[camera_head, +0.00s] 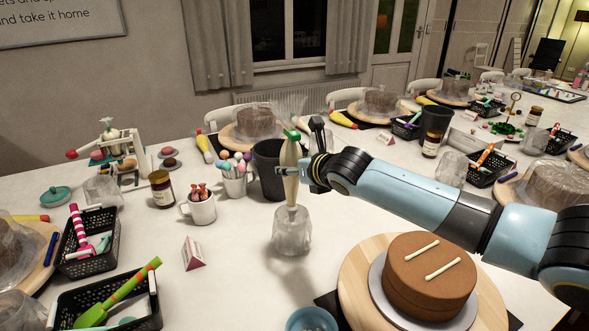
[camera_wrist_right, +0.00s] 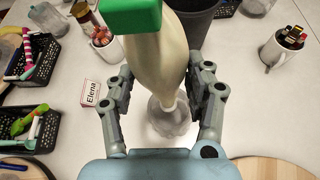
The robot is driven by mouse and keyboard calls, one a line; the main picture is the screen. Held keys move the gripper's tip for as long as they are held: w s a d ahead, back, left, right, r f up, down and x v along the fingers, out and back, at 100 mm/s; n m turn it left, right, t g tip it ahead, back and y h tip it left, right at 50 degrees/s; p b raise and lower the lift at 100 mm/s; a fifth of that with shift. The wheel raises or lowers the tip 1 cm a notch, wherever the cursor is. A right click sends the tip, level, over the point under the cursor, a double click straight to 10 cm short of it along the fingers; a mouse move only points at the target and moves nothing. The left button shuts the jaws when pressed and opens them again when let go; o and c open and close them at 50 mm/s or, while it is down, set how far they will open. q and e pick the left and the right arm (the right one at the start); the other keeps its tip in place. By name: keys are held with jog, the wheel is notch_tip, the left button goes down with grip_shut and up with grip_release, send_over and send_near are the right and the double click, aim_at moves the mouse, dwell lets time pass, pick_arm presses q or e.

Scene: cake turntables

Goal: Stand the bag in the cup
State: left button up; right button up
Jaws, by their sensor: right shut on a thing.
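The piping bag (camera_head: 289,159) is cream-coloured with a green clip at its top, and it hangs upright with its narrow tip down. My right gripper (camera_head: 297,171) is shut on its middle. The clear crumpled-looking cup (camera_head: 292,235) stands on the table right below the bag. The tip meets the cup's mouth; how deep it reaches inside I cannot tell exactly. In the right wrist view the bag (camera_wrist_right: 158,60) lies between the fingers, with the cup (camera_wrist_right: 170,122) behind its tip. My left gripper is not in view.
A white mug (camera_head: 200,207) and a name card (camera_head: 193,253) are to the left. A chocolate cake (camera_head: 428,275) on a wooden turntable (camera_head: 352,262) is at front right.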

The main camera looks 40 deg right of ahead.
aim_at(294, 200)
notch_tip(294, 200, down, 7)
jog(key=b, duration=0.5)
jog(key=shift+f+b, duration=0.45)
jog(key=shift+f, duration=0.1)
jog(key=shift+f+b, duration=0.3)
jog(key=shift+f, duration=0.2)
jog(key=o, duration=0.8)
jog(key=shift+o, duration=0.4)
jog(key=shift+f, duration=0.1)
jog(key=shift+o, duration=1.2)
